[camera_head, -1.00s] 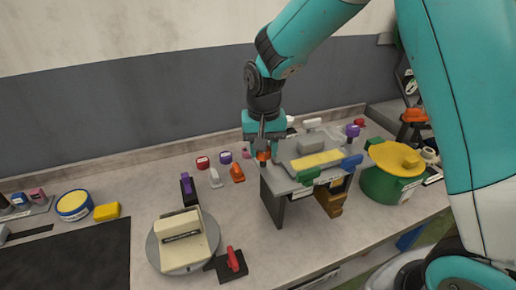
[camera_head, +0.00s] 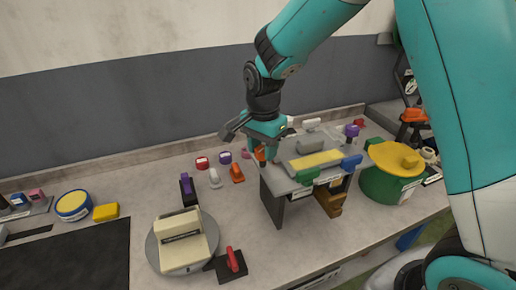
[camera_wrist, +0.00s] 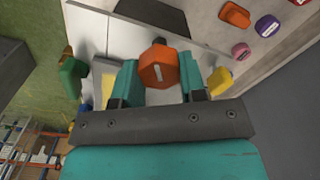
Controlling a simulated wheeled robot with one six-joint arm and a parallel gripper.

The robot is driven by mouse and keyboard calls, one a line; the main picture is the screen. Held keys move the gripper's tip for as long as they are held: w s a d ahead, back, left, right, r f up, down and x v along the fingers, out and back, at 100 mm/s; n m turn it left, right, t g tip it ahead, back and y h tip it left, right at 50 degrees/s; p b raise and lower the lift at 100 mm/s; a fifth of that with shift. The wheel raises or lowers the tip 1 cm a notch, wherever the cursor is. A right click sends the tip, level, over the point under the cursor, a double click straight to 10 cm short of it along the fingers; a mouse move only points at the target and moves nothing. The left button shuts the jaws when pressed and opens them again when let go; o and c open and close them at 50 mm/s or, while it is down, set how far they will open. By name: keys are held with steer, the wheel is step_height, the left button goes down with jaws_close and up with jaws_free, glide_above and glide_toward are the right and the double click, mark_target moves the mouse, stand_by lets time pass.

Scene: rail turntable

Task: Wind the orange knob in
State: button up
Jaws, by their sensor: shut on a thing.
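The orange knob (camera_head: 259,154) is at the left end of the raised grey stand (camera_head: 284,178). In the wrist view the orange knob (camera_wrist: 158,70) has a faceted head with a pale mark and sits between my two teal fingers. My gripper (camera_head: 265,152) comes down on it from above. My gripper (camera_wrist: 160,82) is shut on the knob, with one finger on each side. The knob's lower part is hidden.
The stand also carries a yellow slab (camera_head: 315,159), a green block (camera_head: 307,176) and a blue block (camera_head: 351,163). A green pot with a yellow lid (camera_head: 396,157) is to the right. Left are small knobs, a turntable (camera_head: 155,252) and a red-handled switch (camera_head: 233,260).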

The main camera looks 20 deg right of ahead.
mark_target(263, 149)
steer(key=shift+s+f, duration=0.1)
stand_by(0.3)
steer(key=shift+a, duration=0.1)
steer(key=o, duration=0.9)
step_height(263, 149, up, 18)
steer(key=b, duration=0.3)
steer(key=shift+f, duration=0.25)
